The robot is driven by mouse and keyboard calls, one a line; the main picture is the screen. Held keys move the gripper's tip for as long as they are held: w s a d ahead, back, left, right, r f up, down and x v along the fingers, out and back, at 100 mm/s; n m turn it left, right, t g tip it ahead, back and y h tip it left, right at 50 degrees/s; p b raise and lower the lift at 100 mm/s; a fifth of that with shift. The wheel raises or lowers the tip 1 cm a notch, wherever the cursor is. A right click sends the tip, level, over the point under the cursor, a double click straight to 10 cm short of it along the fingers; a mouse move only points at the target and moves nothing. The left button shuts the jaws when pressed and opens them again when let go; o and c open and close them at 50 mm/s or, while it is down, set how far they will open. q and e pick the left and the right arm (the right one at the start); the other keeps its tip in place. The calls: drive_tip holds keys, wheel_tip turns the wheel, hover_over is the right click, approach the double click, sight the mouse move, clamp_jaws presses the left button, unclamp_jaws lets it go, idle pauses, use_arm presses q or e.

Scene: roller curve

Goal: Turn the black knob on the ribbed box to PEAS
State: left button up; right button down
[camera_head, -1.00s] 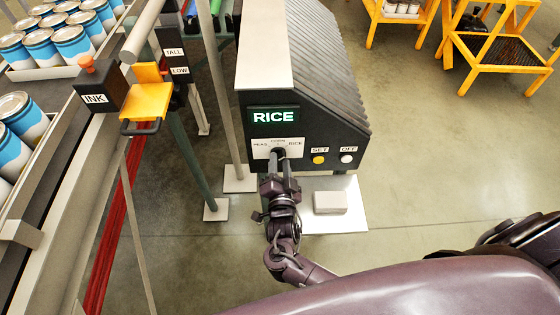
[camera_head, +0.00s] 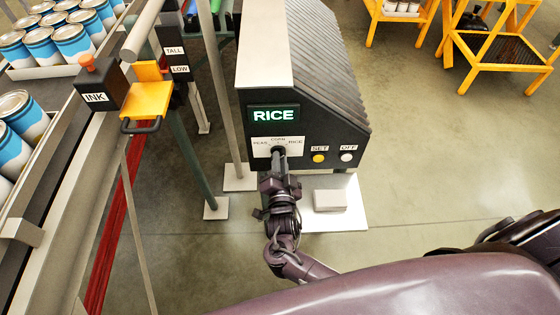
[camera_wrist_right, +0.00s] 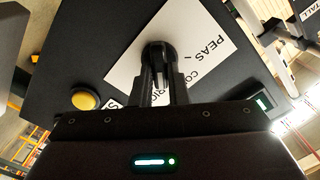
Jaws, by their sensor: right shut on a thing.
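The ribbed box (camera_head: 305,75) is dark, with a ribbed sloping side and a display reading RICE (camera_head: 273,115). Below it a white dial plate (camera_head: 262,142) carries PEAS at left, CORN at top and RICE at right. My right gripper (camera_head: 279,160) is at the plate, its fingers shut on the black knob. In the right wrist view the knob (camera_wrist_right: 157,52) sits between the two fingers (camera_wrist_right: 161,82), and the plate looks turned. The fingers partly hide the knob; where it points is unclear. My left gripper is not in view.
A yellow SET button (camera_head: 319,158) and a white OFF button (camera_head: 347,157) are right of the dial. A small pale block (camera_head: 329,200) lies on the white base plate (camera_head: 350,215). A conveyor with blue-and-white cans (camera_head: 72,42) and an INK post (camera_head: 100,88) stand left.

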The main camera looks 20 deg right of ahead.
drive_tip(key=shift+a+n+p, duration=0.2)
drive_tip(key=shift+n+p, duration=0.8)
drive_tip(key=shift+n, duration=3.35)
drive_tip(key=shift+a+n+p, duration=0.15)
drive_tip(key=shift+n+p, duration=0.8)
drive_tip(key=shift+n, duration=3.4)
drive_tip(key=c, duration=1.4)
unclamp_jaws()
drive_tip(key=b+v, duration=0.1)
drive_tip(key=v, duration=0.6)
drive_tip(key=shift+s, duration=0.35)
